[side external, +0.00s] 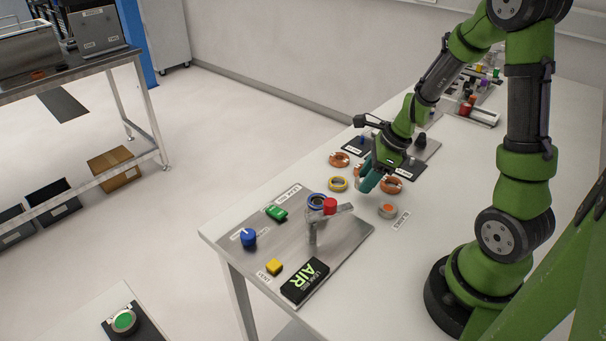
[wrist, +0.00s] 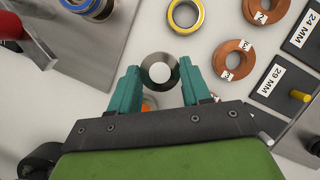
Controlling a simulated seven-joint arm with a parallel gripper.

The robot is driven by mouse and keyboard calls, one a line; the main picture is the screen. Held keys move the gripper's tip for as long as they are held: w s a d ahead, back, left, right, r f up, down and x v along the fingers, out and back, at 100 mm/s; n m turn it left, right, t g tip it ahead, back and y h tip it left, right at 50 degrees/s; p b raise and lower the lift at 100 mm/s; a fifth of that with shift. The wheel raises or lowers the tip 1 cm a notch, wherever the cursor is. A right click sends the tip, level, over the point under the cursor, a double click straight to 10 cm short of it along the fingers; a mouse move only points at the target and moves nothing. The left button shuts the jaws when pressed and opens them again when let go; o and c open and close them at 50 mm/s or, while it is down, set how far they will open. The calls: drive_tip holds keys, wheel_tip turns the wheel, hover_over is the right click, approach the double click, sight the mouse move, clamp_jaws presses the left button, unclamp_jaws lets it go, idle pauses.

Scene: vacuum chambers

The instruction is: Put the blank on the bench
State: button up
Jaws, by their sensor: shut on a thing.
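My gripper (side external: 368,184) has teal fingers and is low over the white bench (side external: 345,222), among the rings. In the wrist view its fingertips (wrist: 160,70) are shut on a round grey metal piece with a pale centre, which I take to be the blank (wrist: 160,60). In the side view the fingers largely hide this piece. I cannot tell whether it touches the bench. A grey ring with an orange centre (side external: 387,210) lies on the bench beside a small label (side external: 401,220). In the wrist view only a bit of orange shows behind the fingers.
A yellow-rimmed ring (side external: 338,184) and copper rings (side external: 339,159) lie close by. A metal plate (side external: 345,243) with a red-topped fitting (side external: 330,206), knobs and a black AIR box (side external: 305,282) is at the front. Bare bench lies right of that plate.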

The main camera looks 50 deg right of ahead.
drive_tip(key=shift+f, duration=2)
drive_tip(key=o, duration=1.2)
drive_tip(key=shift+f, duration=0.15)
drive_tip(key=shift+d+r, duration=0.1)
drive_tip(key=shift+r, duration=0.4)
drive_tip(key=v, duration=1.1)
drive_tip(key=shift+s+r, duration=0.15)
